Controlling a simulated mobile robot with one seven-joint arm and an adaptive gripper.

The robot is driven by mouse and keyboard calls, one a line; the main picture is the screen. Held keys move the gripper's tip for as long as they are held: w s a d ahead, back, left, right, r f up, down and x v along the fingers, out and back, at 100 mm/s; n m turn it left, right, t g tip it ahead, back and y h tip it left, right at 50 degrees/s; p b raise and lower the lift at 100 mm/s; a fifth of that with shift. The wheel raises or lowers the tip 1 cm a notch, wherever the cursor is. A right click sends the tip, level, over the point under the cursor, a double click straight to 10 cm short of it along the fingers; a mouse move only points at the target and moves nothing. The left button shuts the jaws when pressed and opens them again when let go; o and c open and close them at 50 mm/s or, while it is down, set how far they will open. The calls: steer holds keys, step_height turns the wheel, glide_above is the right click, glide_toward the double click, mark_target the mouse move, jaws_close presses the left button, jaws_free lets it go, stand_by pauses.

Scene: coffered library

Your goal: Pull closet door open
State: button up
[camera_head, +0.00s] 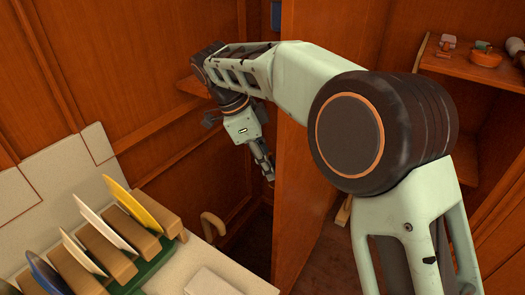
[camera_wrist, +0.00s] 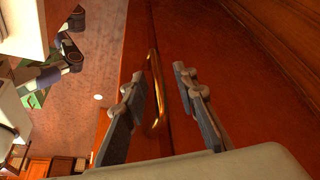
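The closet door (camera_wrist: 225,65) is a reddish-brown wooden panel filling the middle and right of the wrist view. A curved brass handle (camera_wrist: 154,95) runs up its face, beside a dark vertical seam. My gripper (camera_wrist: 159,76) is open, with one finger on each side of the handle in the picture. I cannot tell whether either finger touches it. In the head view my gripper (camera_head: 266,168) points down, left of a tall wooden panel (camera_head: 308,185). I cannot tell whether this panel is the door with the handle, and no brass handle shows at the gripper there.
A counter (camera_head: 165,270) with a plate rack (camera_head: 115,258) holding several plates is at the lower left. A tan curved piece (camera_head: 212,228) stands beside it. Wooden walls (camera_head: 100,60) close in the left.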

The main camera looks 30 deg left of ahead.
steer(key=v, duration=1.1)
steer(key=shift+r, duration=0.25)
